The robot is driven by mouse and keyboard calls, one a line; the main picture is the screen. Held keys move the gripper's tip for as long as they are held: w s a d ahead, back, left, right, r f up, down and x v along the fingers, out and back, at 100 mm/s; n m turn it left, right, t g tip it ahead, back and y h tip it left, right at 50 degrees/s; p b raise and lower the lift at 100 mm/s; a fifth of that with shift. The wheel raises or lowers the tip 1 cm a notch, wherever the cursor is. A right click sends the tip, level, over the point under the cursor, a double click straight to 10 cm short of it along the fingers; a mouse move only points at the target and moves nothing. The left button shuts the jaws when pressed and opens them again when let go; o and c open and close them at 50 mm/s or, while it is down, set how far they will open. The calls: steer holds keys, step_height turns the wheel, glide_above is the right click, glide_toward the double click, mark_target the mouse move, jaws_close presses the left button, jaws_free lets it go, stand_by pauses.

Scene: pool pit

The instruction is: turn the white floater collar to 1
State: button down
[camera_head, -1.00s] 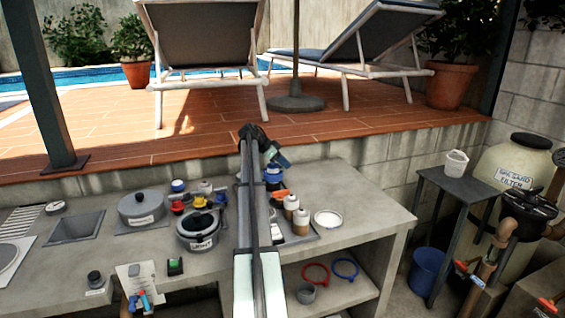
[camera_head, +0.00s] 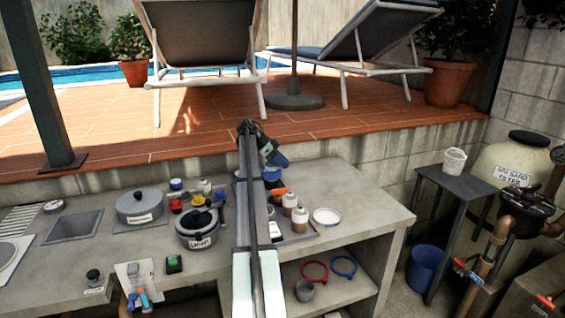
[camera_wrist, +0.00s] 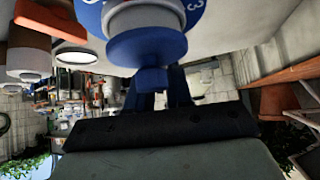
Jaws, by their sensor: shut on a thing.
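The floater is close in the wrist view: a blue numbered plate (camera_wrist: 196,8) with a "3" showing, a whitish collar (camera_wrist: 143,16), and a blue disc (camera_wrist: 148,46) with a small blue tab (camera_wrist: 152,80). My gripper (camera_wrist: 158,92) is shut on the tab, its dark blue fingers at either side of it. The rest of the numbers and any collar mark are cut off or hidden. In the head view my gripper (camera_head: 275,158) is over the blue floater (camera_head: 272,175), which my arm partly covers.
Brown-and-white bottles (camera_head: 300,217) and a white dish (camera_head: 326,216) stand right of my arm. The counter's right end (camera_head: 375,210) is clear.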

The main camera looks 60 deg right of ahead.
steer(key=c, duration=1.1)
jaws_free()
steer(key=shift+w, duration=0.1)
steer(key=v, duration=1.3)
steer(key=shift+w+a+r, duration=0.1)
steer(key=shift+w+r, duration=0.1)
steer(key=shift+r, duration=0.1)
